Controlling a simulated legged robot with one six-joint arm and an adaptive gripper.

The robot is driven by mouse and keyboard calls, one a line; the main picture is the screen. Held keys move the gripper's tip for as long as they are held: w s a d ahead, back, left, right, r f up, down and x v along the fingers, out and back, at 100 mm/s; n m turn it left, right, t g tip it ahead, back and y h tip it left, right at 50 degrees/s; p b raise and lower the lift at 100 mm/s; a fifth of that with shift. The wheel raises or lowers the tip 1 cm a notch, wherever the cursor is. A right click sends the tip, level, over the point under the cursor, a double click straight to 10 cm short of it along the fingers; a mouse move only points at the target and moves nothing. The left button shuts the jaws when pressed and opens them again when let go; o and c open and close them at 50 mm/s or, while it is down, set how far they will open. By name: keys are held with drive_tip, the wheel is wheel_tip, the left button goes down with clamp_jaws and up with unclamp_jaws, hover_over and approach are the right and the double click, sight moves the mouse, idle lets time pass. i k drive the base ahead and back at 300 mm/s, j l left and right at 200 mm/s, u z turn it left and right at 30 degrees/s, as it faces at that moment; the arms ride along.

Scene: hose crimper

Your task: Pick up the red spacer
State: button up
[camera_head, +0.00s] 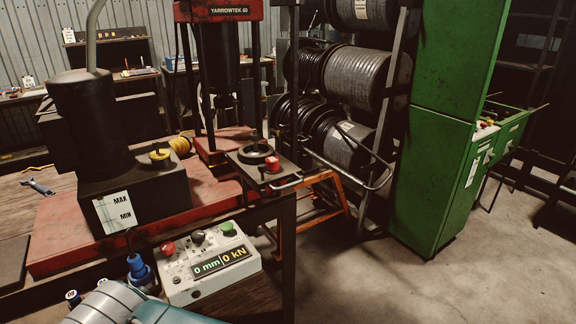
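A small red cylinder, which looks like the red spacer (272,163), stands upright on a small dark platform (262,178) in the middle of the head view. A black ring-shaped part (255,151) lies just behind it on the same platform. Nothing is touching the spacer from above. My gripper is not in view; only rounded grey and teal parts, apparently of my arm, show at the bottom left edge, well apart from the spacer.
A control box (210,267) reading "0 mm" and "0 kN" sits on the bench at front. A red press frame (219,12) stands behind the platform. A dark tank (140,192) is at left, a green cabinet (440,130) at right. Floor at lower right is clear.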

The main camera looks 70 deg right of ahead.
sight(272, 163)
drive_tip(key=z, duration=2.25)
